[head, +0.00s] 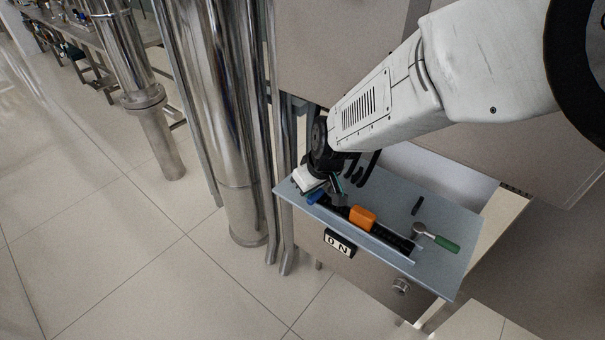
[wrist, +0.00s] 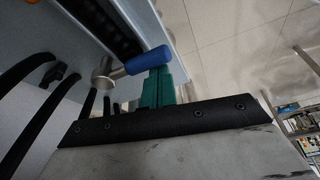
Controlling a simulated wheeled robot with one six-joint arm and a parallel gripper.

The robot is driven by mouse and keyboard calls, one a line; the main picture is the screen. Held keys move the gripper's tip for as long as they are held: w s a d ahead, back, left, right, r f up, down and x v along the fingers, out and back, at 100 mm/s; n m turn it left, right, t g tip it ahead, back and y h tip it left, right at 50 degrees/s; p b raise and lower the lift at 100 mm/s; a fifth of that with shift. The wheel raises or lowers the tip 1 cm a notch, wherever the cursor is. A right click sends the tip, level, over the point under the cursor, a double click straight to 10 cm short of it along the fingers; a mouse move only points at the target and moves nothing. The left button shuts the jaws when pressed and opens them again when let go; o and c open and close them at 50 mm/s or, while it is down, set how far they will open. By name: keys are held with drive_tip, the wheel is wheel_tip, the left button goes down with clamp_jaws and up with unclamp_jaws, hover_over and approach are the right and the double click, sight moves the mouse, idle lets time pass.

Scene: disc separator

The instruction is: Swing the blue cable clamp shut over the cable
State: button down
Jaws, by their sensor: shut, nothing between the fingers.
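The blue clamp (head: 316,197) is at the left end of a black cable channel (head: 390,238) on the grey panel. In the wrist view its blue grip (wrist: 148,60) is a short cylinder on a rounded metal end. My gripper (head: 338,190) is low over the panel beside the clamp. In the wrist view its green fingertips (wrist: 160,86) are together and empty, close by the blue grip. I cannot tell whether they touch it. The cable under the clamp cannot be told apart clearly.
An orange block (head: 362,217) sits on the channel, right of the clamp. A green-handled tool (head: 440,242) and a small black piece (head: 417,205) are at the panel's right. Dark curved bars (wrist: 30,72) are near my gripper. Steel columns (head: 215,110) stand at the left.

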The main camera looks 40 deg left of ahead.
drive_tip(key=v, duration=0.7)
drive_tip(key=shift+d+r, duration=0.15)
drive_tip(key=shift+r, duration=0.25)
